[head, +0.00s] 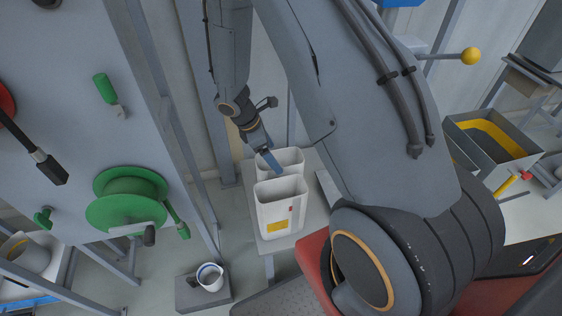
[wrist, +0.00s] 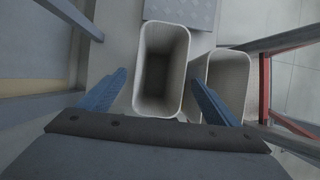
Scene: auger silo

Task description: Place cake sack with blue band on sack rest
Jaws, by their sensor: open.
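A small white round container with a blue band (head: 210,277) stands upright on a low grey block (head: 190,302) at the lower left of the head view. I see no other blue-banded thing, and I cannot tell which surface is the sack rest. My gripper (head: 275,166) is open over the rear of two white open-topped bins (head: 276,194). In the wrist view its blue fingers (wrist: 158,78) lie either side of one bin's mouth (wrist: 185,45). Nothing is held. The inside of that bin looks empty.
The second bin (wrist: 249,80) stands close on the right in the wrist view. A green reel (head: 115,205) and handles are on the panel at left. A grey trough (head: 465,125) with yellow inside stands at right. Frame posts flank the bins.

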